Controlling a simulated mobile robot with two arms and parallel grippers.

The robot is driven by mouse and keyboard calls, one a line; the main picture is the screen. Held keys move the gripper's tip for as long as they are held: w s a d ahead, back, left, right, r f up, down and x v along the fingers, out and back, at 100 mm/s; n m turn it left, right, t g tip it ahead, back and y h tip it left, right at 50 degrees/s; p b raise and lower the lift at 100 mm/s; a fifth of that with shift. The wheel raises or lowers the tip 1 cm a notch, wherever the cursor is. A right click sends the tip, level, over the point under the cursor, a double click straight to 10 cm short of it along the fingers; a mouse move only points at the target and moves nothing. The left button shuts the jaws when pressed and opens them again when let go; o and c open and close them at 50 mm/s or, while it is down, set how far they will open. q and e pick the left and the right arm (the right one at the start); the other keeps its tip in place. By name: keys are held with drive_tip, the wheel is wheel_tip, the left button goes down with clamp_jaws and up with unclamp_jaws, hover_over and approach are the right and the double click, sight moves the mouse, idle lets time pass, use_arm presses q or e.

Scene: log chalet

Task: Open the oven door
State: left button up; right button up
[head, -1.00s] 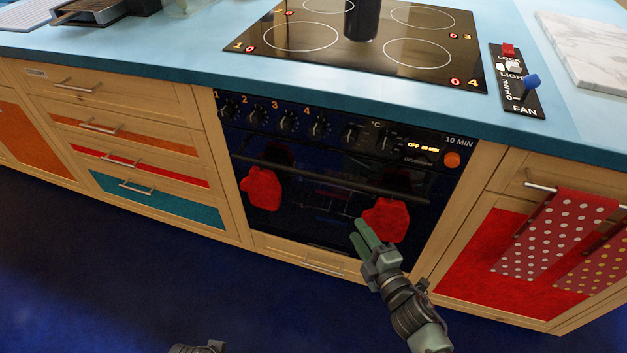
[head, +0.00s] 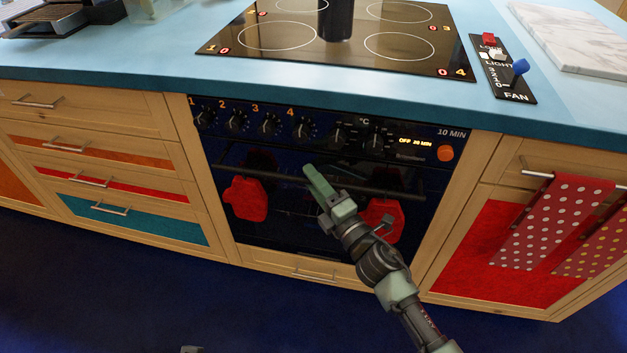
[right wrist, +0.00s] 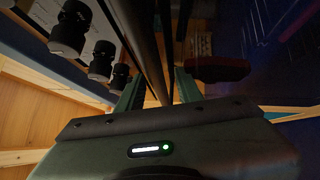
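The oven (head: 290,225) is set in the wooden counter, and its dark glass door is shut. A dark bar handle (head: 262,173) runs across the top of the door, with red oven mitts (head: 246,199) (head: 381,222) hanging at both sides. My right gripper (head: 318,184) is at the middle of the handle in the head view. In the right wrist view its two green fingers stand apart, and the handle bar (right wrist: 150,52) runs between them; contact cannot be told. Only a sliver of what seems to be my left gripper (head: 192,349) shows at the bottom edge.
Oven knobs (head: 268,124) sit just above the handle and show close in the right wrist view (right wrist: 68,28). Drawers (head: 95,180) stand at the left. Polka-dot towels (head: 553,222) hang at the right. The blue floor before the oven is clear.

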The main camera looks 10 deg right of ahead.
clamp_jaws()
drive_tip(key=shift+f, duration=0.1)
idle(1.4)
